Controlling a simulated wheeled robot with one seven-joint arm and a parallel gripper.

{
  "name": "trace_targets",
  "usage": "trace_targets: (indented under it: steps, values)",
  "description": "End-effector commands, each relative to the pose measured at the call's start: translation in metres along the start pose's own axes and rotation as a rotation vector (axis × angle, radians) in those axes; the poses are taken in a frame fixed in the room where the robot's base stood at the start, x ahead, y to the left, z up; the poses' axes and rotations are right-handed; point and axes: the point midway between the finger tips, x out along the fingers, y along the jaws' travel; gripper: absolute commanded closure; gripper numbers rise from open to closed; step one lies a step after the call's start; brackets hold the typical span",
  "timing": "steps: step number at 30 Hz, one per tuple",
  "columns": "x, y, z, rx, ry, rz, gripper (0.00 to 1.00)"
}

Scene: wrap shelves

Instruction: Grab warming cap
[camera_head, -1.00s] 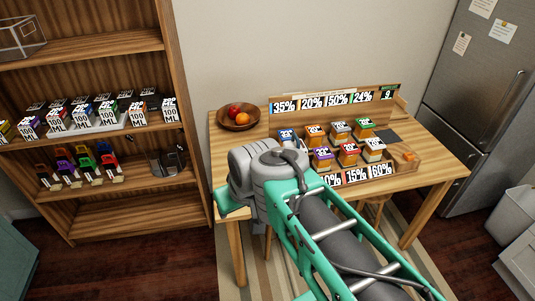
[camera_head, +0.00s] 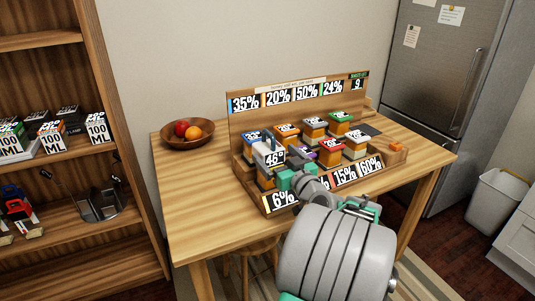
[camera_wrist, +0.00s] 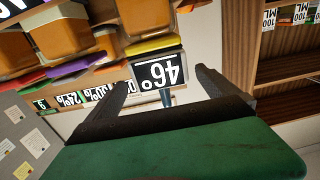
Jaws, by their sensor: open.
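A dark display reading "46°" (camera_head: 274,158) sits at the front left of the wooden rack, above an orange jar (camera_head: 265,181). I take it to be the warming cap. In the wrist view the cap's display (camera_wrist: 158,71) appears upside down, with a yellow band (camera_wrist: 155,45) beside it. My gripper (camera_wrist: 163,88) is open, and its two dark fingers point toward the cap, one on each side of the display. I cannot tell whether they touch it. In the head view my green gripper (camera_head: 290,177) is just in front of the cap and partly hides it.
The wooden rack (camera_head: 236,125) holds several colour-topped orange jars and percentage labels close around the cap. A fruit bowl (camera_head: 187,142) stands on the table (camera_head: 190,225) at left. A shelf unit (camera_head: 120,150) stands left, a fridge (camera_head: 440,90) right. The table's front left is clear.

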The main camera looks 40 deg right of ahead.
Motion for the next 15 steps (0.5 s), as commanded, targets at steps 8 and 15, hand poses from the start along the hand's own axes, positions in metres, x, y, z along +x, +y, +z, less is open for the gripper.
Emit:
trace_targets:
  steps: [8,15]
  values:
    - [0.045,-0.001,-0.001,0.000,-0.002,-0.006,0.02]
    - [0.046,0.001,-0.001,0.001,-0.002,-0.002,0.03]
